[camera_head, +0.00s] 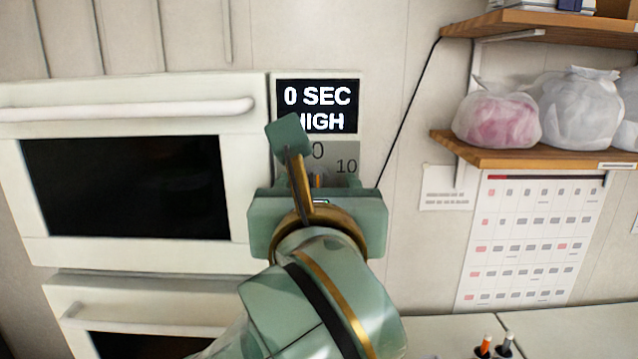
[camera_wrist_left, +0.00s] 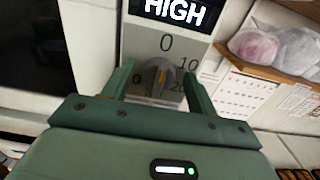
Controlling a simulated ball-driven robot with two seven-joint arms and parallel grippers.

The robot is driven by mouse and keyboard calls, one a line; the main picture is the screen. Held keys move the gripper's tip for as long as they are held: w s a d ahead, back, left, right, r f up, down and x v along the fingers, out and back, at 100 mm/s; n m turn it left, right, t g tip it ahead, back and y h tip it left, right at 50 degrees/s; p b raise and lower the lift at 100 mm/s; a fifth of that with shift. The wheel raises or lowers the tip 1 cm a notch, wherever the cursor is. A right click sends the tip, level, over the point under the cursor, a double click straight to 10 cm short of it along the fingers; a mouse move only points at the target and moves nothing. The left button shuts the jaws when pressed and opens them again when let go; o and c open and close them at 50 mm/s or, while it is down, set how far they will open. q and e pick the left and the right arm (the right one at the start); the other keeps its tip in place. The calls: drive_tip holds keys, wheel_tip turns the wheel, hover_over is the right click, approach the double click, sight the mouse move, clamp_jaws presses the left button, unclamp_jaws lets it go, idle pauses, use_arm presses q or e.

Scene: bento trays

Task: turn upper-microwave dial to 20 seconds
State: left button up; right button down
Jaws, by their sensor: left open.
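The upper microwave (camera_head: 245,180) is white with a dark window, and its display (camera_head: 318,105) reads "0 SEC HIGH". Its dial (camera_wrist_left: 157,77) is a grey knob with an orange mark, seen in the left wrist view below the printed 0, with 10 and 20 at its right. My left gripper (camera_wrist_left: 157,85) is open, with one finger on each side of the dial; I cannot tell whether they touch it. In the head view the gripper (camera_head: 318,185) and arm hide most of the dial. My right gripper is not in view.
A lower microwave (camera_head: 60,295) sits beneath. Wooden shelves (camera_head: 540,156) with wrapped bags (camera_head: 497,115) are at the right, above a calendar (camera_head: 530,240). A black cord (camera_head: 408,110) runs down the wall.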

use_arm(q)
drive_tip(key=shift+s, duration=0.15)
drive_tip(key=shift+c, duration=0.4)
drive_tip(key=c, duration=0.9)
